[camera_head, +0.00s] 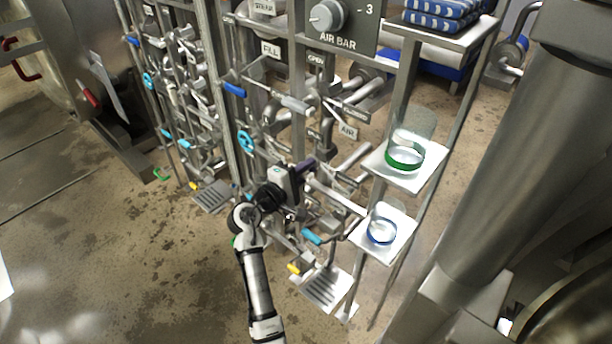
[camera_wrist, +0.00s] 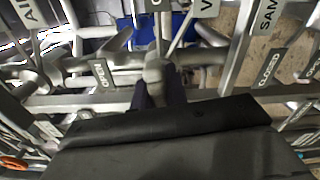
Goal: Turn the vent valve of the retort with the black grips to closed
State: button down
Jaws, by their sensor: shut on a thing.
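My gripper (camera_head: 310,165) is at the front of the right-hand pipe panel, low down among its valves. In the wrist view its dark fingers (camera_wrist: 160,92) are shut around a grey valve lever (camera_wrist: 157,70). An OPEN plate (camera_wrist: 103,75) is close to the left of the lever, and a CLOSED plate (camera_wrist: 268,68) is farther to the right. A plate beginning with V (camera_wrist: 207,8) is above, partly cut off. The lever's tip is hidden between the fingers. The black grips cannot be made out.
Blue levers (camera_head: 234,90) and a blue handwheel (camera_head: 245,140) are on the pipework left of my gripper. Shelves with a green-rimmed dish (camera_head: 404,156) and a blue-rimmed dish (camera_head: 382,232) stand close to the right. A red-handled vessel door (camera_head: 90,97) is at far left. Open floor lies at lower left.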

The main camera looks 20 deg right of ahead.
jog(key=shift+f+m+b, duration=0.15)
jog(key=shift+m+b, duration=0.5)
jog(key=shift+m, duration=0.25)
jog(key=c, duration=1.4)
grip_release()
jog(key=shift+a, duration=0.1)
jog(key=b+v, duration=0.1)
jog(key=v, duration=1.2)
jog(key=shift+s+a, duration=0.25)
jog(key=shift+a, duration=0.05)
